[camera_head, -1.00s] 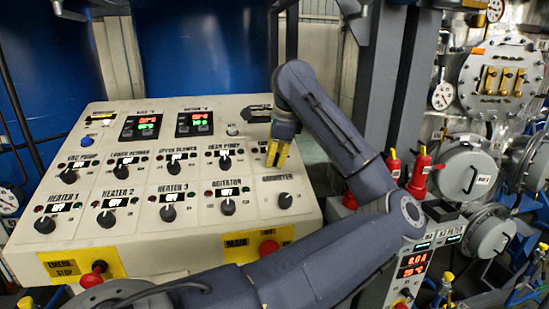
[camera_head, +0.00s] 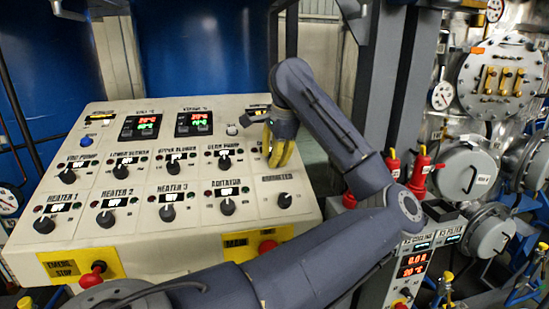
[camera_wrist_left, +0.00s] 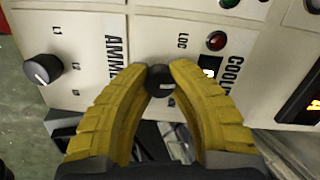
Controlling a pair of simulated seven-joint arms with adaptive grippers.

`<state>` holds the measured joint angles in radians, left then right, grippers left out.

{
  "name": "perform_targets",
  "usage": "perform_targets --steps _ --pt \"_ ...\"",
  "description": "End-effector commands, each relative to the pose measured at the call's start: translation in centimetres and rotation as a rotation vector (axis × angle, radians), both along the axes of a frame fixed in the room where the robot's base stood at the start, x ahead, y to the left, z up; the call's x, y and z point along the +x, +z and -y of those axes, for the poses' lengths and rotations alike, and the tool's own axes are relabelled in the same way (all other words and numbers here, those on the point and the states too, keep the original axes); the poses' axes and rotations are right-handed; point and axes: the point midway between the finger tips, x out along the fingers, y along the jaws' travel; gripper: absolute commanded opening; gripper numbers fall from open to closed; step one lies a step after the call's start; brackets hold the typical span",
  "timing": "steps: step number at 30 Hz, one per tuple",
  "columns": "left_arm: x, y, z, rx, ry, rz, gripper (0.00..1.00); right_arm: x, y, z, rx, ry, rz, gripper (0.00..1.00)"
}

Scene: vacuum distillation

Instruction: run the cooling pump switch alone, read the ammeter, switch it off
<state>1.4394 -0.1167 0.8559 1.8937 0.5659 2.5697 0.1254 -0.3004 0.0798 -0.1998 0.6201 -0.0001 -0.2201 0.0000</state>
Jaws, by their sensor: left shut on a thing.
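My left gripper (camera_head: 278,148) reaches down onto the right end of the sloped control panel (camera_head: 140,236). Its yellow fingers are shut on a black knob (camera_wrist_left: 160,82), one finger on each side, in the left wrist view. The printing beside the knob starts with "COOL"; in the head view the gripper hides this knob. A red lamp (camera_wrist_left: 215,40) and a small white display (camera_wrist_left: 209,66) sit beside it, partly covered. The ammeter selector (camera_head: 285,200) is just below the gripper and shows in the wrist view (camera_wrist_left: 42,68) marked L1, L2, L3. My right gripper is not in view.
Several other black knobs, such as heater 1 (camera_head: 44,225), fill the panel. Two digital controllers (camera_head: 142,126) are lit at its top. An emergency stop (camera_head: 92,281) is on the front. A dark display with orange digits (camera_wrist_left: 305,98) is partly visible.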

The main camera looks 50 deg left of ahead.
Motion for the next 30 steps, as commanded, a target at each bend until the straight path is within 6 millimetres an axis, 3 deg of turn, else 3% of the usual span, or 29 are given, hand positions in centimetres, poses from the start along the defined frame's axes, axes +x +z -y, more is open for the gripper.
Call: perform_targets --steps 6,7,15,25,30 --pt "-0.4 -0.1 -0.2 0.001 0.007 -0.008 0.0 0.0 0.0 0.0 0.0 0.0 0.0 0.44" --pt "-0.4 -0.1 -0.2 0.001 0.007 -0.008 0.22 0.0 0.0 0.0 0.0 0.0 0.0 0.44" --pt "-0.2 0.0 -0.1 0.0 0.003 -0.004 0.53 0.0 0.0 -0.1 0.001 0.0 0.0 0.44" --pt "-0.1 0.3 0.1 0.0 0.0 -0.001 0.53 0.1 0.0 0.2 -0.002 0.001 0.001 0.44" --pt "-0.2 2.0 0.6 0.0 0.001 0.001 0.53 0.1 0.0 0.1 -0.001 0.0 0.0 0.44"
